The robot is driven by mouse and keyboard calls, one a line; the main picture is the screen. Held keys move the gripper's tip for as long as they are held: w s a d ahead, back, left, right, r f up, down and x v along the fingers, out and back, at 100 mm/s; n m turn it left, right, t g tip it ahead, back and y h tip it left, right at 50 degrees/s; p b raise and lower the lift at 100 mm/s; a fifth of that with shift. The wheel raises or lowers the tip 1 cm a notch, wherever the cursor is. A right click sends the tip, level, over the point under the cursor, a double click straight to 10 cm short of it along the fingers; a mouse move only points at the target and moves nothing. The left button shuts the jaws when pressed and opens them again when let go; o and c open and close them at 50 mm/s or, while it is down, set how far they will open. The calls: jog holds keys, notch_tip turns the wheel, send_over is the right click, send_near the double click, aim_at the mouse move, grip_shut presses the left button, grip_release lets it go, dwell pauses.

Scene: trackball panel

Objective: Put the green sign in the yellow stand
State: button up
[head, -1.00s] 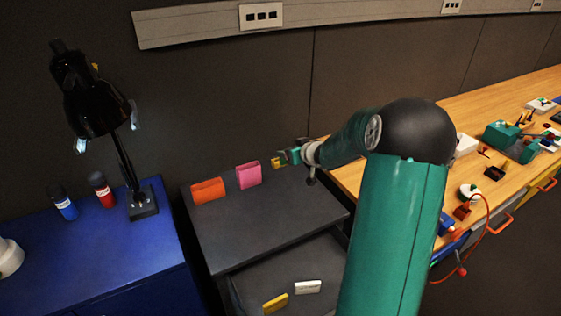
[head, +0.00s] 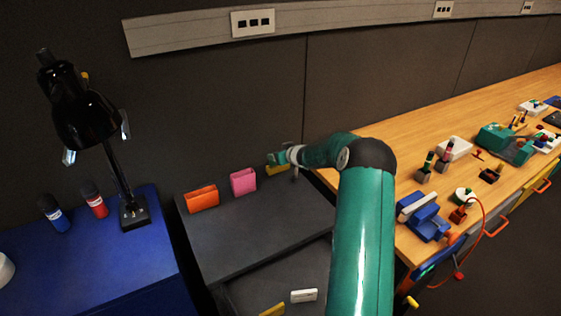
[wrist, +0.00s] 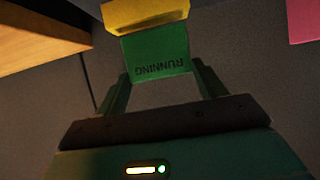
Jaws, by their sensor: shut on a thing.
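The green sign (wrist: 156,52), with the word RUNNING upside down in the wrist view, is between the fingers of my gripper (wrist: 158,72), which is shut on it. The yellow stand (wrist: 146,14) is just beyond the sign, and the sign's far edge meets it. I cannot tell how deep the sign sits in the stand. In the head view the yellow stand (head: 278,170) is at the back right of the dark grey cabinet top, with my gripper (head: 277,157) right at it. The sign is hard to make out there.
A pink stand (head: 243,181) and an orange stand (head: 202,199) are to the left on the cabinet top (head: 255,235), whose front is clear. A wooden bench (head: 405,130) with several items is at the right. A black lamp (head: 90,120) stands on the blue cabinet.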

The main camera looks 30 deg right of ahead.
jog(key=shift+w+d+f, duration=0.15)
jog(key=shift+w+f, duration=0.3)
jog(key=shift+f, duration=1.5)
jog(key=shift+f, duration=0.2)
jog(key=o, duration=1)
jog(key=shift+c, duration=0.2)
jog(key=shift+r, duration=0.1)
